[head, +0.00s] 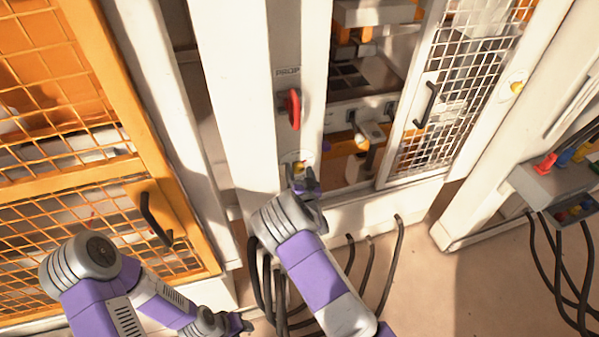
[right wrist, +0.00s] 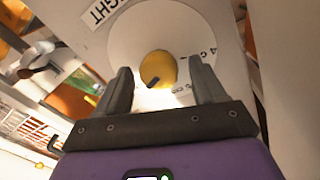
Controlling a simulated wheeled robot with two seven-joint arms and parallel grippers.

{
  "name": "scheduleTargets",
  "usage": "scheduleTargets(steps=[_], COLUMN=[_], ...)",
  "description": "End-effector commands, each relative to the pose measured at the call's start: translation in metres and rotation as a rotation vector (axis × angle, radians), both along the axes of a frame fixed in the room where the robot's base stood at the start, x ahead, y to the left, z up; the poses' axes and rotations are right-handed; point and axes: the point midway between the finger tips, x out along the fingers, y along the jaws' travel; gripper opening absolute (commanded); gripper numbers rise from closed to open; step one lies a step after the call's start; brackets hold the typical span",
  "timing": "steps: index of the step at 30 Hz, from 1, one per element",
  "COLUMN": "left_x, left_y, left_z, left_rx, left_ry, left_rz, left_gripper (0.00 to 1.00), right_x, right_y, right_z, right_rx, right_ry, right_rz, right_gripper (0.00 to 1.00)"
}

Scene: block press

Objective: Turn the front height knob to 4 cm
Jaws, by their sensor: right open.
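The front height knob (right wrist: 158,69) is yellow with a dark pointer mark. It sits on a white round dial (right wrist: 185,30) under a label that reads upside down as part of "HEIGHT". The pointer lies toward the lower left in the right wrist view; a "4 c" marking is on the right of the dial. My right gripper (right wrist: 162,74) is open, a finger on each side of the knob with gaps. In the head view the knob (head: 299,166) shows just beyond the right gripper (head: 304,183). My left gripper (head: 238,325) is low at the bottom, its jaws unclear.
A red handle (head: 293,108) under a "PROP" label is above the knob on the white post. An orange mesh door (head: 160,130) stands left, a white mesh door (head: 440,110) right. Another yellow knob (head: 516,87) is on the right post. Black cables (head: 390,270) hang below.

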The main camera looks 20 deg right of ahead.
Motion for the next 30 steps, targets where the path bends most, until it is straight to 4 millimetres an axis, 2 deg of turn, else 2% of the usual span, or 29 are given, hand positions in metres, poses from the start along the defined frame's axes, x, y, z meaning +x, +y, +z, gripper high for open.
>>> scheduleTargets(steps=[6, 7, 15, 18, 25, 30], left_x=[0.0, 0.0, 0.0, 0.0, 0.0, 0.0], left_y=[0.0, 0.0, 0.0, 0.0, 0.0, 0.0], left_z=[0.0, 0.0, 0.0, 0.0, -0.004, -0.014], left_rx=[0.0, 0.0, 0.0, 0.0, 0.0, 0.0], left_ry=[0.0, 0.0, 0.0, 0.0, 0.0, 0.0], left_rz=[0.0, 0.0, 0.0, 0.0, 0.0, 0.0], left_gripper=[0.43, 0.43, 0.43, 0.43, 0.43, 0.43], right_x=[0.0, 0.0, 0.0, 0.0, 0.0, 0.0], right_y=[0.0, 0.0, 0.0, 0.0, 0.0, 0.0], right_z=[0.0, 0.0, 0.0, 0.0, -0.001, -0.002], right_rx=[0.0, 0.0, 0.0, 0.0, -0.023, -0.093], right_ry=[0.001, 0.001, 0.001, 0.0, -0.001, -0.004], right_rz=[-0.001, -0.001, -0.001, -0.001, -0.001, -0.001], right_gripper=[0.69, 0.66, 0.25, 0.13, 0.13, 0.13])
